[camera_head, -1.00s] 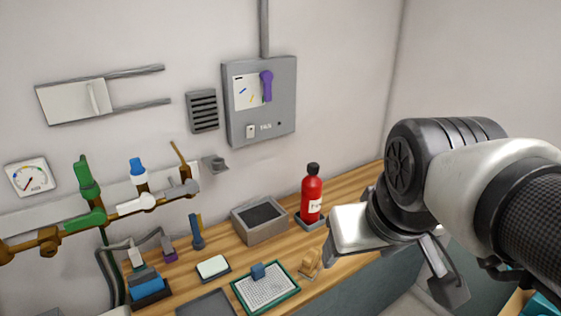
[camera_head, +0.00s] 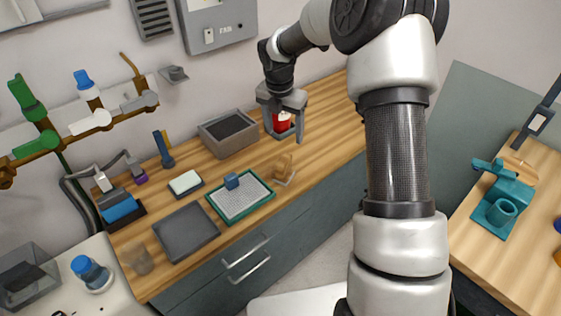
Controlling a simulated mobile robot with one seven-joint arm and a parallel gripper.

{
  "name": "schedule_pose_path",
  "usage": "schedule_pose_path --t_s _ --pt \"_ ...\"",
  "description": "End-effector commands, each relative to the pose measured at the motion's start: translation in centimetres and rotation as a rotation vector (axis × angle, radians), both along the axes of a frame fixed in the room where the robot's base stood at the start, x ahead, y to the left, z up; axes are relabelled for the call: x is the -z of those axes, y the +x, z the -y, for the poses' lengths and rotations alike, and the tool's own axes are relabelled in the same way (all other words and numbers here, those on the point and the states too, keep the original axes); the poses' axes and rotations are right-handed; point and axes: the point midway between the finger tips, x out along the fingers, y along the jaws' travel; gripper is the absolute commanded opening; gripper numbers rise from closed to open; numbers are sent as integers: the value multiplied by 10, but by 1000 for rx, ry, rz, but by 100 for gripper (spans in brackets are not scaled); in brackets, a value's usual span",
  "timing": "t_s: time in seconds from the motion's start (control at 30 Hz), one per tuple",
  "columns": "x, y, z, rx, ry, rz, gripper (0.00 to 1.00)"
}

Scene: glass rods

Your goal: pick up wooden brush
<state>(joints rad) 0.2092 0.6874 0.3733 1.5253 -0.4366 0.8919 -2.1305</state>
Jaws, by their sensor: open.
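A small tan wooden object (camera_head: 284,167), which looks like the wooden brush, stands on a pale base on the wooden counter, right of the green-rimmed tray. Its bristles cannot be made out. My gripper (camera_head: 283,135) is open and points down above the counter, behind and above the wooden object in the picture. Its two fingers are apart. A red bottle (camera_head: 282,121) shows between the fingers; most of it is hidden by the gripper, and I cannot tell whether they touch.
A grey box (camera_head: 208,138) stands left of the gripper. The green-rimmed tray (camera_head: 261,206) holds a blue block (camera_head: 231,181). A white sponge-like block (camera_head: 185,182) and a dark mat (camera_head: 166,238) lie further left. The counter (camera_head: 325,125) is clear to the right.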

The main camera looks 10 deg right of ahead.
Motion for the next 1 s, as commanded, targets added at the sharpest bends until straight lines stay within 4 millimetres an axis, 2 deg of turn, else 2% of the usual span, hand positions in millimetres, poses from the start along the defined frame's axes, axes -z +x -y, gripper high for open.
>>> schedule_pose_path --t_s 0.17,0.5,0.6,0.87,1.0 --pt "25 4 1 -25 1 -8 67" --pt "97 11 7 -22 0 -9 67" --pt "113 13 9 -20 0 -8 67" --pt "131 16 9 -22 0 -7 67" --pt "152 16 5 -22 0 -9 67"
